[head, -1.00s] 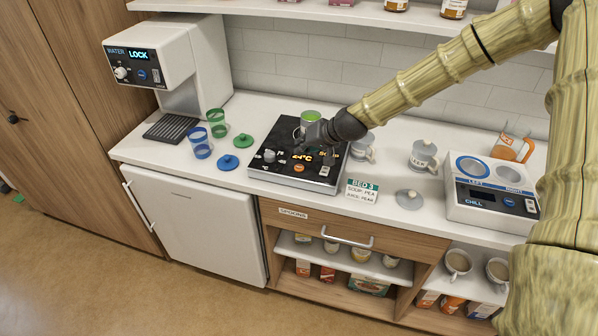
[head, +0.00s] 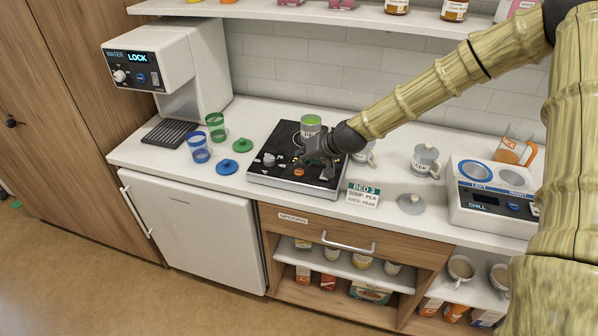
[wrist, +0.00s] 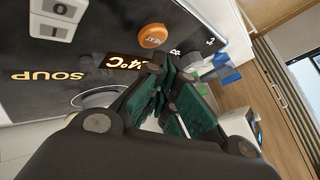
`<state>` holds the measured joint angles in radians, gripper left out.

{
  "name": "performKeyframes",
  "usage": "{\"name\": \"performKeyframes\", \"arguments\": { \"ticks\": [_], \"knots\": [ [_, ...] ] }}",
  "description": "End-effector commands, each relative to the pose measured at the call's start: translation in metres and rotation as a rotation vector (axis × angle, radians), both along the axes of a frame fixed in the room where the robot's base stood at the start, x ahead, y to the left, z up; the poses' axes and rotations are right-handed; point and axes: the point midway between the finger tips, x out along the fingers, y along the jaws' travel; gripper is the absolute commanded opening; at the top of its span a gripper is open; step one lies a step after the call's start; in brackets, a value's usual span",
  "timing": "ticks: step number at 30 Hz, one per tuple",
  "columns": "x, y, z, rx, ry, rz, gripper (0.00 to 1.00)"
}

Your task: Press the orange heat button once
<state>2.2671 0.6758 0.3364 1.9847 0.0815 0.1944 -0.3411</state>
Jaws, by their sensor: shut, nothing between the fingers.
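The orange heat button (head: 299,172) is a small round knob on the front of the black panel of the soup warmer (head: 262,178). In the wrist view the orange button (wrist: 153,36), marked HEAT, lies just past my fingertips, beside lit temperature digits. My gripper (head: 308,160) is low over the panel, just behind the button in the head view. In the wrist view my gripper (wrist: 163,72) has its dark green fingers together with nothing between them. A gap shows between the fingertips and the button in the picture; contact cannot be made out.
A green-topped can (head: 311,121) stands behind my gripper on the warmer. A white slider switch (wrist: 50,45) is near the button. Cups (head: 198,147) and lids are to the left, a chill unit (head: 490,212) to the right.

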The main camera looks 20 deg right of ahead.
Motion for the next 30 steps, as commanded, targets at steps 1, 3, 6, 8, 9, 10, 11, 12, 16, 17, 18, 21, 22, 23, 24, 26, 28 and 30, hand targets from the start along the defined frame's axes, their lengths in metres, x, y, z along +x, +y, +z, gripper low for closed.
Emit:
{"name": "performKeyframes", "arguments": {
  "ticks": [1, 3, 6, 8, 9, 10, 11, 12, 16, 17, 18, 21, 22, 23, 24, 26, 28, 30],
  "knots": [
    [0.0, 0.0, 0.0, 0.0, 0.0, 0.0, 0.0],
    [0.0, 0.0, 0.0, 0.0, 0.0, 0.0, 0.0],
    [0.0, 0.0, 0.0, 0.0, 0.0, 0.0, 0.0],
    [0.0, -0.0001, -0.0001, 0.0, 0.0, 0.0, 0.0],
    [-0.0001, 0.0, -0.0001, 0.0, 0.0, 0.0, 0.0],
    [-0.0001, 0.0, -0.0001, 0.0, 0.0, 0.0, 0.0],
    [-0.0001, 0.0, -0.0001, 0.0, 0.0, 0.0, 0.0],
    [-0.0001, 0.0, -0.0001, 0.0, 0.0, 0.0, 0.0],
    [0.0, 0.0, 0.0, 0.0, 0.0, 0.0, 0.0],
    [0.0, 0.0, 0.0, 0.0, 0.0, 0.0, 0.0],
    [0.0, 0.0, 0.0, 0.0, 0.0, 0.0, 0.0],
    [-0.0001, -0.0001, -0.0001, 0.0, 0.0, 0.0, 0.0],
    [-0.0001, -0.0001, -0.0004, 0.0, 0.0, 0.0, 0.0],
    [-0.0001, -0.0001, -0.0009, 0.0, 0.0, 0.0, 0.0],
    [-0.0001, 0.0, -0.0018, 0.0, 0.0, 0.0, 0.0],
    [-0.0002, 0.0001, -0.0035, 0.0, 0.0, 0.0, 0.0],
    [-0.0002, 0.0002, -0.006, 0.0, 0.0, 0.0, 0.0],
    [-0.0002, 0.0004, -0.0081, -0.001, 0.0, 0.001, 0.0]
  ]
}}
